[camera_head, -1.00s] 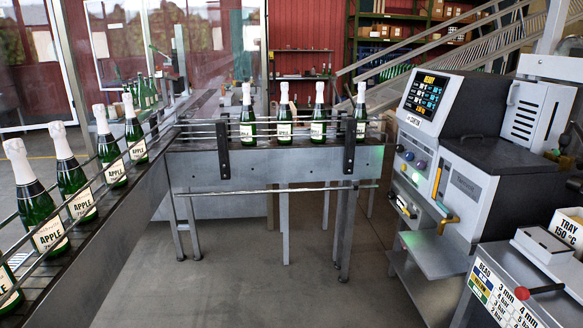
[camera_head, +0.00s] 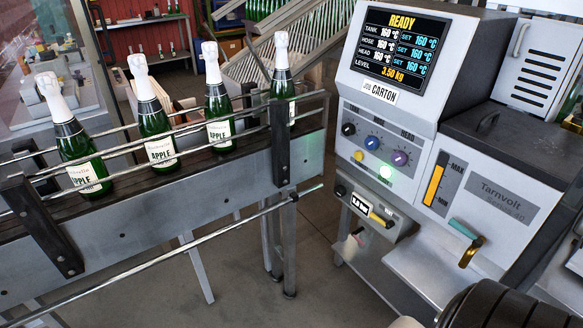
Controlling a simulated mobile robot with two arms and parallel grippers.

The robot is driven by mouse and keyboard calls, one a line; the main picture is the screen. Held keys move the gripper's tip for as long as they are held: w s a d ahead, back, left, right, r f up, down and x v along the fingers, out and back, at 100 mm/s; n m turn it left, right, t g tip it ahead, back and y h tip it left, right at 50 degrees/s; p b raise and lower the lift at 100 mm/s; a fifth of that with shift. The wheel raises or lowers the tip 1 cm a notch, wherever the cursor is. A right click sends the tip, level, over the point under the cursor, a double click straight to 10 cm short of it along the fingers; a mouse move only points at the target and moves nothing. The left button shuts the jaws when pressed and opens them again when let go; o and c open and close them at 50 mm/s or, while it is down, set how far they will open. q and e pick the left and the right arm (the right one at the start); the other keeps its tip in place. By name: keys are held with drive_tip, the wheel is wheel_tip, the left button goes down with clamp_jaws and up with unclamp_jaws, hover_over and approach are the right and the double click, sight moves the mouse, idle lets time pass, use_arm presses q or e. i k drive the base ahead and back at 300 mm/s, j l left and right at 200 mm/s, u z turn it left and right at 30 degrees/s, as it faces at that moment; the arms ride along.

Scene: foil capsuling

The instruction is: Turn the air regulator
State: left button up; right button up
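The gluing machine (camera_head: 400,110) stands at the right of the head view. Low on its front is a small grey panel (camera_head: 372,214) that looks like the air regulator. It carries a small white readout (camera_head: 361,203), whose digits are too small to read surely, a yellow handle (camera_head: 382,220) and a black knob (camera_head: 341,190) at its left end. Neither of my grippers shows in the view. A black ribbed rounded part, likely my own arm, fills the bottom right corner, apart from the panel in the picture.
A teal and yellow lever (camera_head: 466,243) juts out at right. A conveyor (camera_head: 220,190) with several bottles (camera_head: 155,120) runs at left. Floor shows between.

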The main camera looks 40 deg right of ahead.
sight(340, 191)
drive_tip(key=i+j+z, duration=0.15)
drive_tip(key=i, duration=0.4)
drive_tip(key=i+j+z, duration=0.1)
drive_tip(key=i, duration=0.4)
drive_tip(key=i+j+z, duration=0.15)
drive_tip(key=i+j, duration=0.2)
drive_tip(key=i, duration=0.15)
